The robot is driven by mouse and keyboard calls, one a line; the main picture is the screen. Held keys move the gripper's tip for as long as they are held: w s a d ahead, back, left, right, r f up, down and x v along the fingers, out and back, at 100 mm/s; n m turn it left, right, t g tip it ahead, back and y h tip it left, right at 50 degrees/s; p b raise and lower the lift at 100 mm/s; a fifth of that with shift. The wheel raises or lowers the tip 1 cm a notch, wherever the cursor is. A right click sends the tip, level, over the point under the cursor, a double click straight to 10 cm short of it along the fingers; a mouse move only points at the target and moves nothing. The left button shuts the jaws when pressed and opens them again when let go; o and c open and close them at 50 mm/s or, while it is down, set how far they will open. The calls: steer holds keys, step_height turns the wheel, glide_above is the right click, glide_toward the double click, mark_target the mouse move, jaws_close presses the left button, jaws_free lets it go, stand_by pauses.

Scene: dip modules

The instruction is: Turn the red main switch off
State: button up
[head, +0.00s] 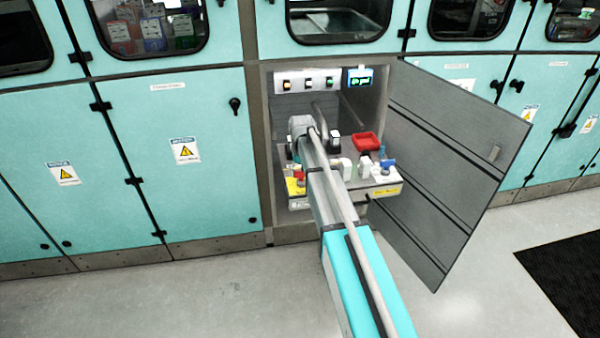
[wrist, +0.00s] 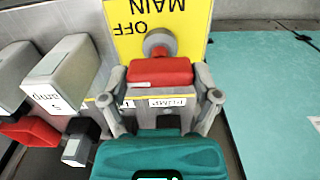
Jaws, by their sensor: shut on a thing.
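The red main switch (wrist: 160,72) shows in the wrist view as a red handle on a grey round shaft. It is mounted on a yellow plate (wrist: 125,42) lettered MAIN and OFF, which appears upside down. My gripper (wrist: 160,84) has one finger on each side of the red handle and is shut on it. In the head view the switch (head: 300,176) is a small red spot over the yellow plate at the left of the shelf. My arm covers much of the shelf there, and the fingertips cannot be made out.
Grey blocks (wrist: 62,72), one marked 5 amp, stand left of the gripper. A red tray (head: 366,142) and a blue item (head: 387,163) sit at the shelf's right. The grey cabinet door (head: 440,160) stands open on the right. Lit buttons (head: 308,84) line the top.

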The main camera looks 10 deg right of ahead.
steer(key=o, duration=1)
steer(key=shift+c, duration=0.2)
steer(key=s, duration=3)
step_height(320, 180, up, 16)
steer(key=w+p, duration=0.1)
steer(key=p, duration=1.4)
steer(key=shift+a+f, duration=0.2)
steer(key=shift+f, duration=0.05)
steer(key=shift+w, duration=0.1)
